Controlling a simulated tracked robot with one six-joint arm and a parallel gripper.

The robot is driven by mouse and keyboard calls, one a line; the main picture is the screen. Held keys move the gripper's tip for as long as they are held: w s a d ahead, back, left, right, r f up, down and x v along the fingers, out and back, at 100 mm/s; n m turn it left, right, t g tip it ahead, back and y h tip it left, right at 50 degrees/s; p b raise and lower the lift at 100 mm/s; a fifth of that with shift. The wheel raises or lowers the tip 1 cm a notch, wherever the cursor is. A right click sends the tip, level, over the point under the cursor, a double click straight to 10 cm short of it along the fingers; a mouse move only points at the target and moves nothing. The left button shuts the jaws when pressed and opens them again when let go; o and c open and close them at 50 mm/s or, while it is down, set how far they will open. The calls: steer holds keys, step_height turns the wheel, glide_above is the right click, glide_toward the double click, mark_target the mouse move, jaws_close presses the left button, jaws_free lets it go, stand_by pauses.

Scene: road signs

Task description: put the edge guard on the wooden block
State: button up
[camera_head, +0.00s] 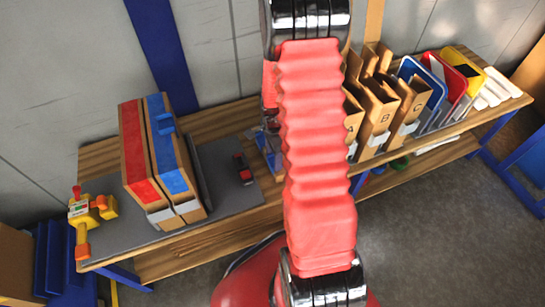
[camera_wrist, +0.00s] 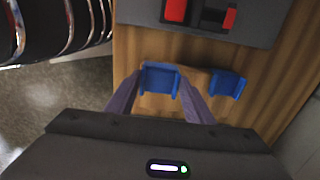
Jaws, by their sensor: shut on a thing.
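In the wrist view, my gripper (camera_wrist: 160,85) has its two grey fingers on either side of a small blue edge guard (camera_wrist: 160,79). It is shut on this guard, above or at the wooden bench top. A second blue edge guard (camera_wrist: 228,84) is just to the right, outside the fingers. A paler patch of wood shows between and beside the fingers; I cannot tell whether it is the wooden block or the bench top. In the head view my red arm hides the gripper and the guard it holds.
A grey mat (camera_head: 228,190) lies on the wooden bench (camera_head: 212,121). Two tall cardboard boxes, red-striped (camera_head: 137,150) and blue-striped (camera_head: 167,150), stand on its left. A small red-and-black item (camera_head: 243,168) is near. Lettered cardboard holders (camera_head: 378,110) and coloured signs (camera_head: 445,82) stand right.

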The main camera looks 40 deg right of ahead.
steer(key=shift+f, duration=0.6)
steer(key=o, duration=1)
steer(key=shift+r, duration=0.15)
step_height(320, 180, up, 13)
stand_by(0.4)
stand_by(0.4)
